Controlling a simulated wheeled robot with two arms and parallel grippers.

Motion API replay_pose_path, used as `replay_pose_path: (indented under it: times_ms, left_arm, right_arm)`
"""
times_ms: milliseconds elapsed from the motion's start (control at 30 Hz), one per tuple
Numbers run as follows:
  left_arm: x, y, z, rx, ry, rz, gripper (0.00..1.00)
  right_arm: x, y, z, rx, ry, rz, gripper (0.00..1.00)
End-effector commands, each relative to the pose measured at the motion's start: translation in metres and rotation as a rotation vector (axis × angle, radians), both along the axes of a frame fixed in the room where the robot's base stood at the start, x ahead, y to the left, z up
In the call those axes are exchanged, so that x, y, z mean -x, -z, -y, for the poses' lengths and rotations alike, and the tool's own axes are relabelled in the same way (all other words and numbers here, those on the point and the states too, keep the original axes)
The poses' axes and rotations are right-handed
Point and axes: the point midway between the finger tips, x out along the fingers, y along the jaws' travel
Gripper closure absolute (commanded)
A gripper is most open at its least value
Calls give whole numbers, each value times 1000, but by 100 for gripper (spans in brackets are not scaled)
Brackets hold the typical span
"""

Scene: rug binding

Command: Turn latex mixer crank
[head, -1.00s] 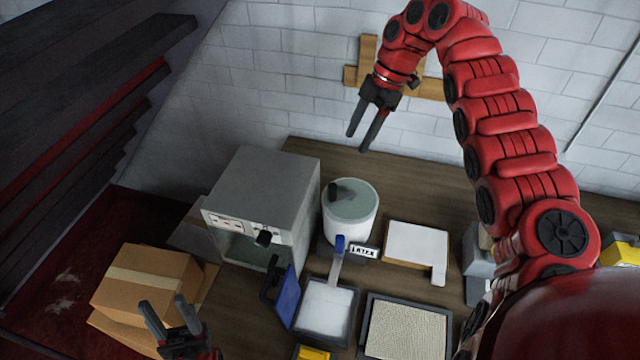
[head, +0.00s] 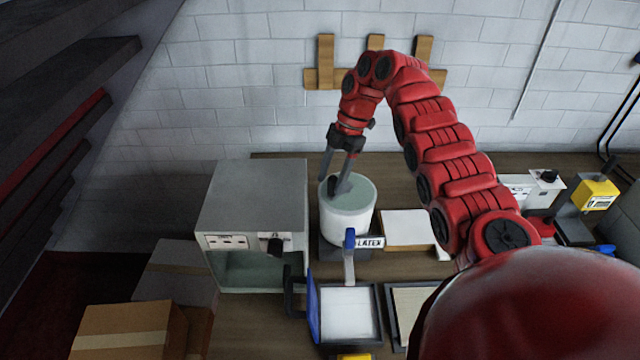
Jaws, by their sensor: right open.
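The latex mixer (head: 346,216) is a white pot with a grey-green lid on a dark base, in the middle of the head view. A sign reading LATEX (head: 370,242) stands at its front right. The dark crank knob (head: 333,184) sticks up from the left part of the lid. My right gripper (head: 337,176) points down over the lid with its fingers apart, around or just beside the knob; I cannot tell whether they touch it. The fingers partly cover the knob. My left gripper is out of view.
A grey oven-like box (head: 254,208) stands close left of the mixer. A white tray (head: 348,314) with a blue-handled tool lies in front. A white pad (head: 407,228) lies to the right. Cardboard boxes (head: 122,330) stand at lower left. A yellow device (head: 596,195) is at far right.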

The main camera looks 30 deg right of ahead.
Motion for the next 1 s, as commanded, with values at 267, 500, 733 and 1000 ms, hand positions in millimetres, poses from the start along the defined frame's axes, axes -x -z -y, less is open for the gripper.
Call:
replay_pose_path:
  times_ms: [267,500,733,1000]
  left_arm:
    - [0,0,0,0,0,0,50]
    - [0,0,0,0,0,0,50]
    - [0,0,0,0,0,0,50]
    - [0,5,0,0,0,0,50]
  right_arm:
    - [0,1,1,0,0,0,44]
    - [0,1,0,0,0,0,88]
    - [0,1,0,0,0,0,100]
    - [-1,2,1,1,29,1,100]
